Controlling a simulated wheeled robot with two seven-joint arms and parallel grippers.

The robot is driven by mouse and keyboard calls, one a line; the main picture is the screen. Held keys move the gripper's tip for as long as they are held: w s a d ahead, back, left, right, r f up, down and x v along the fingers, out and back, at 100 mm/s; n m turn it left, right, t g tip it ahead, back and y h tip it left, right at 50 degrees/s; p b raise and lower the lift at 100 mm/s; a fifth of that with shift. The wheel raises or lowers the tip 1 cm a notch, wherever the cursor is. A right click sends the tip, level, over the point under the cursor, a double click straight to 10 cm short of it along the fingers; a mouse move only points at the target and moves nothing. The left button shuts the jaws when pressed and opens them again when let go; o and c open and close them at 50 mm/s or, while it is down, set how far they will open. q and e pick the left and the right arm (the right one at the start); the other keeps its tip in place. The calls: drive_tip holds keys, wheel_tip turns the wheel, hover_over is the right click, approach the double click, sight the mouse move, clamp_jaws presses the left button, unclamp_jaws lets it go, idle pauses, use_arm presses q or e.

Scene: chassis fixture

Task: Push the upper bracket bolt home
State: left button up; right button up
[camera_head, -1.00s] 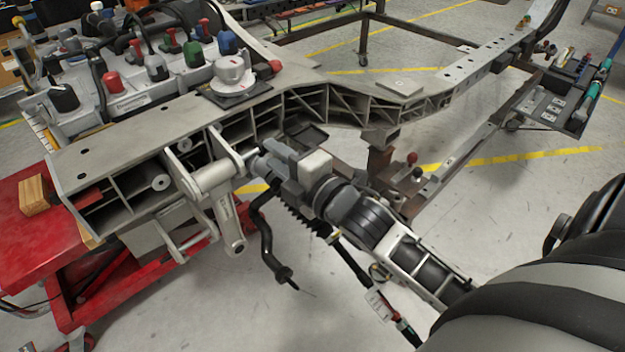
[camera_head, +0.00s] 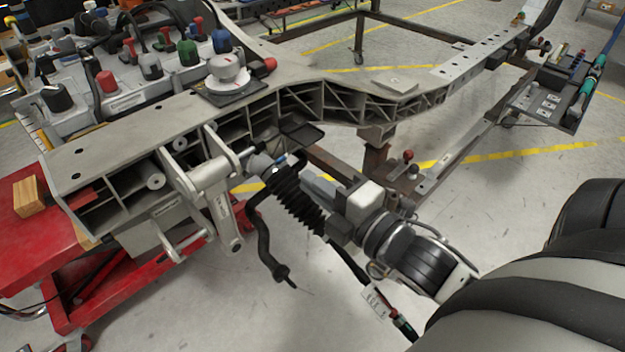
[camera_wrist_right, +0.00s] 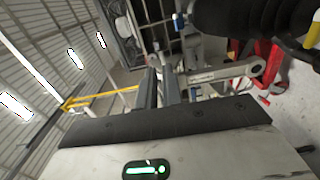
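The light grey bracket (camera_head: 208,178) is mounted on the side of the chassis casting; it also shows in the wrist view (camera_wrist_right: 222,74). The upper bracket bolt is too small to make out clearly; a short metal piece (camera_head: 247,154) shows at the right end of the bracket's upper arm. How deep it sits cannot be told. My right gripper (camera_head: 313,184) is to the right of the bracket, apart from it, partly behind a black ribbed boot. In the wrist view its two dark fingers (camera_wrist_right: 160,88) have a narrow empty gap between them. My left gripper is not in view.
The black ribbed boot (camera_head: 297,203) and its bent rod (camera_head: 264,240) hang close beside the bracket and my gripper. The chassis casting (camera_head: 130,130) runs above. A red cart (camera_head: 100,275) stands at left. Open floor lies below.

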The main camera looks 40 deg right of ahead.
drive_tip(key=d+f+m, duration=0.1)
drive_tip(key=m, duration=0.2)
drive_tip(key=w+d+f+m+g+h, duration=0.1)
drive_tip(key=d+m, duration=0.1)
drive_tip(key=m, duration=0.1)
drive_tip(key=w+d+m, duration=0.1)
drive_tip(key=m, duration=0.2)
drive_tip(key=shift+d+f+h, duration=0.3)
drive_tip(key=shift+d+f, duration=0.1)
clamp_jaws()
drive_tip(key=w+d+r+m+y, duration=0.1)
drive_tip(key=d+m+y, duration=0.15)
drive_tip(key=m, duration=0.95)
drive_tip(key=d+r+m+y, duration=0.2)
drive_tip(key=m+y, duration=0.1)
drive_tip(key=m, duration=0.9)
drive_tip(key=w+a+p, duration=0.1)
drive_tip(key=w+a, duration=0.1)
drive_tip(key=w, duration=0.1)
drive_tip(key=w+a, duration=0.3)
drive_tip(key=w+a+p, duration=0.1)
drive_tip(key=w+a, duration=0.1)
drive_tip(key=w, duration=0.1)
drive_tip(key=shift+a+r+p, duration=0.1)
drive_tip(key=shift+a+p, duration=0.2)
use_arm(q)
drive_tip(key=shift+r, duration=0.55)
use_arm(e)
drive_tip(key=shift+a, duration=0.4)
drive_tip(key=shift+s, duration=0.1)
